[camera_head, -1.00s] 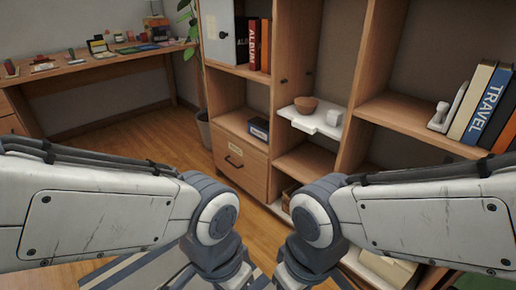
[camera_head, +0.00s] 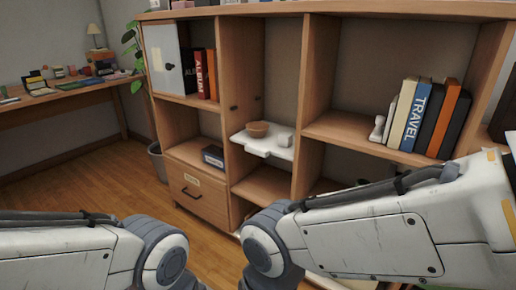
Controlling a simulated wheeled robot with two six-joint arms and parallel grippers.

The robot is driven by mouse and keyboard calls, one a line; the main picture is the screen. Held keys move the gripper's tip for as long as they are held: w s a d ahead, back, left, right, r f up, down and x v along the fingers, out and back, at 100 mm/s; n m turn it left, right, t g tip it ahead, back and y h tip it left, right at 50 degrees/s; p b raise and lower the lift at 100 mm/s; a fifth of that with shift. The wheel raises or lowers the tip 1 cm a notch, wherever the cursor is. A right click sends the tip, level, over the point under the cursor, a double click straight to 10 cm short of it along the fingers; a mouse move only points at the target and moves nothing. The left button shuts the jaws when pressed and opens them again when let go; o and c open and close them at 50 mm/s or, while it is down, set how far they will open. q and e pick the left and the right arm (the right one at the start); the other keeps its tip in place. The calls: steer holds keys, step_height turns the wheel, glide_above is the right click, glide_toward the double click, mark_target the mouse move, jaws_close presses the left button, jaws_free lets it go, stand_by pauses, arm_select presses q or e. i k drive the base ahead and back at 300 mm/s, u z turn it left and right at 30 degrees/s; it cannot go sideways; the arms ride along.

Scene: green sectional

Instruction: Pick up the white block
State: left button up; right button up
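A small white block (camera_head: 285,137) sits on a white shelf board (camera_head: 263,149) in the middle column of the wooden bookcase. A round brown bowl (camera_head: 258,129) stands just to its left on the same board. My two arms reach in from the lower left and lower right, and both grippers are below the picture's bottom edge. Whether they are open or shut is hidden. Nothing of mine is at the white block.
The bookcase's wooden uprights (camera_head: 312,95) flank the middle column. On the right shelf stand several books (camera_head: 418,116) and a white object (camera_head: 378,128). A closed drawer (camera_head: 196,190) is lower left. A desk (camera_head: 62,101) stands far left, with open wooden floor before it.

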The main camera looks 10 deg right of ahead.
mark_target(285, 139)
steer(key=u, duration=0.65)
steer(key=i, duration=1.1)
steer(key=z, duration=0.5)
